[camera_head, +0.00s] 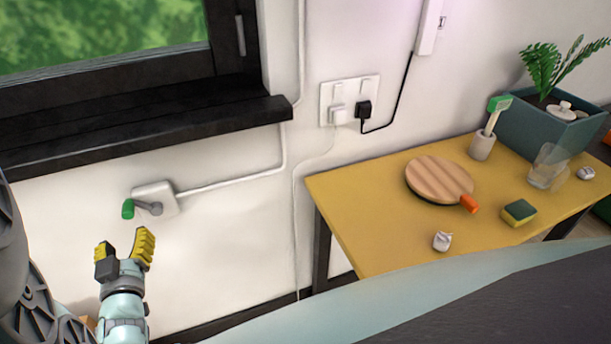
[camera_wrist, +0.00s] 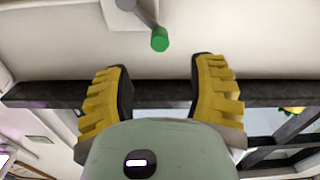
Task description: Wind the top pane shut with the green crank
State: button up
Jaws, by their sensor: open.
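The green crank (camera_head: 128,208) is a green knob on a grey arm, mounted on a white wall box (camera_head: 165,198) below the dark window sill. It also shows in the wrist view as a green knob (camera_wrist: 160,39), beyond and between my fingertips. My gripper (camera_head: 126,250) has yellow ridged fingers and stands just below the knob in the head view, apart from it. In the wrist view my gripper (camera_wrist: 158,75) is open with nothing between its fingers. The window (camera_head: 100,35) shows only its lower part, with greenery behind the glass; the top pane is out of view.
The dark sill (camera_head: 150,128) juts out above the crank. A cord runs from the box up the wall. On the right, a yellow table (camera_head: 345,205) holds a round wooden board (camera_head: 438,176), a sponge (camera_head: 519,212), a glass and a planter. The wall around the crank is clear.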

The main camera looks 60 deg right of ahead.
aim_at(128, 216)
jog(key=x, duration=0.8)
jog(key=shift+w+d, duration=0.15)
grip_shut()
dwell(0.5)
